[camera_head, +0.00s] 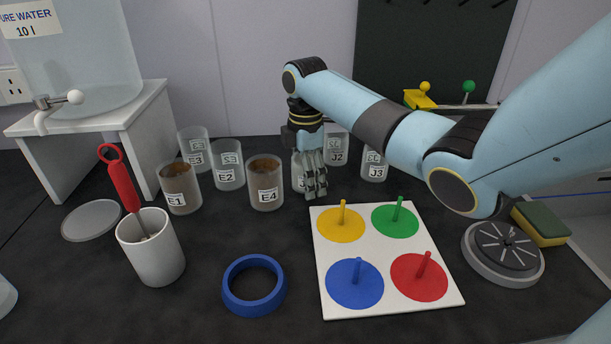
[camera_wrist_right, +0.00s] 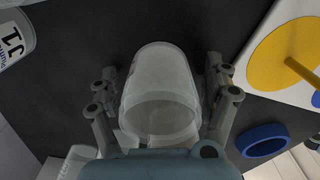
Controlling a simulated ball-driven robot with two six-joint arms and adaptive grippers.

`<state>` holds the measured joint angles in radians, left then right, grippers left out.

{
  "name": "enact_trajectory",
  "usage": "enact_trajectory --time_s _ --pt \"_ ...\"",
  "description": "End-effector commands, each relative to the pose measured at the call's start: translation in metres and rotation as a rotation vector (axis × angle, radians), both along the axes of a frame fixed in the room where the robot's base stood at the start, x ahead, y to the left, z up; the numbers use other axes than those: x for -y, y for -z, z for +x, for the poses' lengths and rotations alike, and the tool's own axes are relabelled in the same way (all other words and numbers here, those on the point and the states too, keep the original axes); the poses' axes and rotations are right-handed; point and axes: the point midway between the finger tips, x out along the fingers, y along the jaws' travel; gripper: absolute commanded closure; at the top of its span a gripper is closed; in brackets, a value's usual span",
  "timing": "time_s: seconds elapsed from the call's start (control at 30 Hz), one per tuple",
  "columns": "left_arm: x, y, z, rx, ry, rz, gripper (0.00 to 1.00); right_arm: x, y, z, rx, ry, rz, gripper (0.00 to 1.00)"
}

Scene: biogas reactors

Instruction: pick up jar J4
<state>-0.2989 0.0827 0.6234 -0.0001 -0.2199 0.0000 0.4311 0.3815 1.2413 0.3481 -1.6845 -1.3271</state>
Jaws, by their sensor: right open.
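My right gripper (camera_head: 313,188) points down at a clear jar (camera_head: 298,183) in the head view. Its fingers hide most of this jar and its label, so I cannot read whether it is J4. In the right wrist view, a clear, empty-looking jar (camera_wrist_right: 160,95) lies between the two spread fingers, one on each side, with no label showing. The right gripper is open; contact with the jar is hard to tell. My left gripper is not in view.
Jars J2 (camera_head: 336,148) and J3 (camera_head: 374,166) stand close by on the right, brown-filled E4 (camera_head: 265,185) on the left. A white board (camera_head: 440,283) with coloured discs and pegs lies in front. A blue ring (camera_head: 229,292) and white cup (camera_head: 152,256) stand nearer.

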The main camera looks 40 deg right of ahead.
Motion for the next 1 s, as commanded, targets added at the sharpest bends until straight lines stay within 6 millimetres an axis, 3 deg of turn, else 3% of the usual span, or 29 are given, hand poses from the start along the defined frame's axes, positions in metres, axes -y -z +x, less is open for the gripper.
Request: enact_trajectory --time_s 0.2,0.7,1.0 --pt "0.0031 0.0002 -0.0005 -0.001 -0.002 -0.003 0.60 0.0000 0.0005 0.0000 0.000 0.000 0.000 0.18" --pt "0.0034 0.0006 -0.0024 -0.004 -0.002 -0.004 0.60 0.0000 0.0002 0.0000 0.000 0.000 0.000 0.81" --pt "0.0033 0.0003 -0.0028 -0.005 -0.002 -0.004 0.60 0.0000 -0.0027 0.0001 0.000 0.000 0.001 0.81"
